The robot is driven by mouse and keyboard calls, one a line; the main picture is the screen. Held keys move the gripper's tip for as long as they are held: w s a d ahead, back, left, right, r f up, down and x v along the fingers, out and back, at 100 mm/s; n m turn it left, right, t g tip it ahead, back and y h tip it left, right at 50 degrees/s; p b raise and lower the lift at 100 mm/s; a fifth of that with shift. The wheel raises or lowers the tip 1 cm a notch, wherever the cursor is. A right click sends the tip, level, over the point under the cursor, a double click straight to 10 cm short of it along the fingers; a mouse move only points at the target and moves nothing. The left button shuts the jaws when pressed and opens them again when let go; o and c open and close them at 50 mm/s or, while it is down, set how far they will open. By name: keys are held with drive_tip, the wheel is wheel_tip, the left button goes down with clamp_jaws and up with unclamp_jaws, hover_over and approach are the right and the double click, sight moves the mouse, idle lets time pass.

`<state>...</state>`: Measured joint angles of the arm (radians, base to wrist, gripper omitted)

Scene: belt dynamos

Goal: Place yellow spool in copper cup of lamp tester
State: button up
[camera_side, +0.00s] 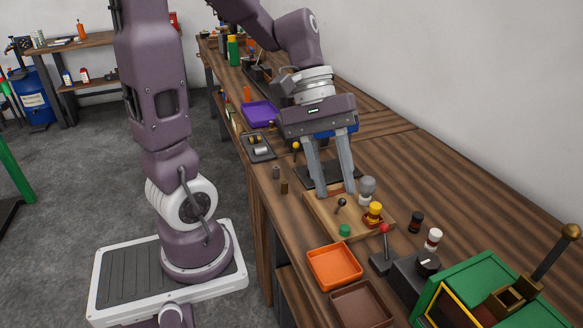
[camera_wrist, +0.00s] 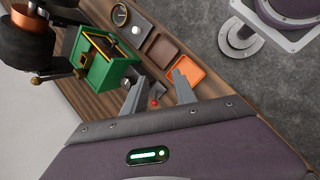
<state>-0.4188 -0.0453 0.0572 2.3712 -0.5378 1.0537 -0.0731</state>
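The lamp tester is a light wooden board (camera_side: 324,214) with a grey-white bulb (camera_side: 367,186), a black-knobbed lever (camera_side: 341,203) and a green button (camera_side: 344,230). The yellow spool (camera_side: 375,208) stands upright at the board's right side. The copper cup (camera_side: 372,220) shows as a rim around its lower part, so the spool appears seated in it. My gripper (camera_side: 337,193) is open and empty above the board's back edge, left of the bulb and apart from the spool. In the wrist view, my gripper's fingers (camera_wrist: 160,78) are also spread; the spool cannot be made out there.
An orange tray (camera_side: 334,267) and a brown tray (camera_side: 361,305) lie in front. A red-knobbed lever (camera_side: 384,229) and a green machine (camera_side: 470,290) stand at front right. Black (camera_side: 416,222) and white (camera_side: 433,239) spools stand right of the board. A purple tray (camera_side: 258,114) lies farther back.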

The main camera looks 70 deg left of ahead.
drive_tip(key=s+r+m+t+y, duration=0.4)
drive_tip(key=s+m, duration=0.4)
drive_tip(key=m, duration=0.2)
drive_tip(key=shift+s+d+t+y, duration=0.15)
drive_tip(key=shift+s+t+y, duration=0.25)
drive_tip(key=shift+y, duration=0.4)
drive_tip(key=shift+c, duration=0.2)
